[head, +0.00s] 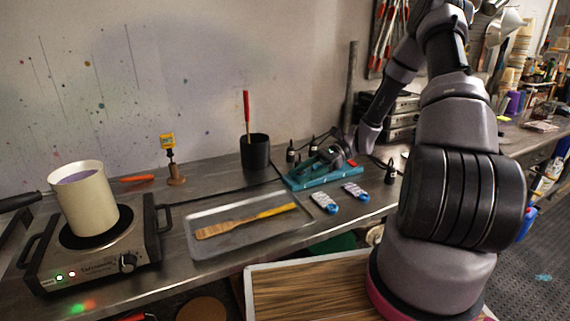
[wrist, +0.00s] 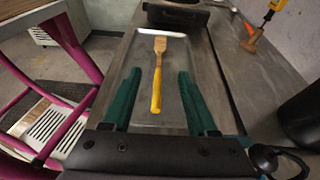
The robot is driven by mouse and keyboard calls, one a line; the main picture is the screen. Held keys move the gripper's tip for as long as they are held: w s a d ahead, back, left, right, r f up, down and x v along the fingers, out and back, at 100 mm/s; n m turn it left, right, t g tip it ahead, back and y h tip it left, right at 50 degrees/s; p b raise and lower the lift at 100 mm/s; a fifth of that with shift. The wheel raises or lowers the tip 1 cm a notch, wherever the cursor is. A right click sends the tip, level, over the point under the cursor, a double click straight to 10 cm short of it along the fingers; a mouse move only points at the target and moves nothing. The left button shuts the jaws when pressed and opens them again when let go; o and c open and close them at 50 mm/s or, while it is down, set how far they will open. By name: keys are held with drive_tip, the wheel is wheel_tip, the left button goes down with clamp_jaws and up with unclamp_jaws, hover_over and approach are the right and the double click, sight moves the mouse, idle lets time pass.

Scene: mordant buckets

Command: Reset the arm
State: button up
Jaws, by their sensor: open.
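My gripper (head: 300,176) is low over the bench, near the right end of the metal tray, with its teal fingers pointing left. In the wrist view my gripper (wrist: 158,76) is open, its two fingers apart with nothing gripped. My arm reaches up from the right and bends down to it. A flat brush (head: 245,221) with a yellow handle lies in the tray (head: 204,246). In the wrist view the brush (wrist: 157,80) shows between the fingers, lying in the tray (wrist: 118,72) below.
A black cup (head: 255,153) with a red-handled tool stands behind the tray. A hotplate (head: 98,267) with a cream pot (head: 86,202) is at left. Two blue-and-white items (head: 323,202) (head: 355,191) lie near the front edge. Small dark bottles (head: 390,172) stand near my gripper.

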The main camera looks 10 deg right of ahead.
drive_tip(key=s+d+r+n+t+h, duration=0.2)
drive_tip(key=s+r+n+t+h, duration=0.1)
drive_tip(key=r, duration=0.8)
drive_tip(key=s+d+r+n+t+h, duration=0.2)
drive_tip(key=s+r+n+t+h, duration=0.2)
drive_tip(key=s+r, duration=0.4)
drive_tip(key=s+d+r+n+t+h, duration=0.2)
drive_tip(key=s+r, duration=0.4)
drive_tip(key=r, duration=0.7)
drive_tip(key=shift+r+n+t+h, duration=0.35)
drive_tip(key=shift+n+t+h, duration=0.35)
drive_tip(key=shift+t+h, duration=0.55)
drive_tip(key=shift+d, duration=0.1)
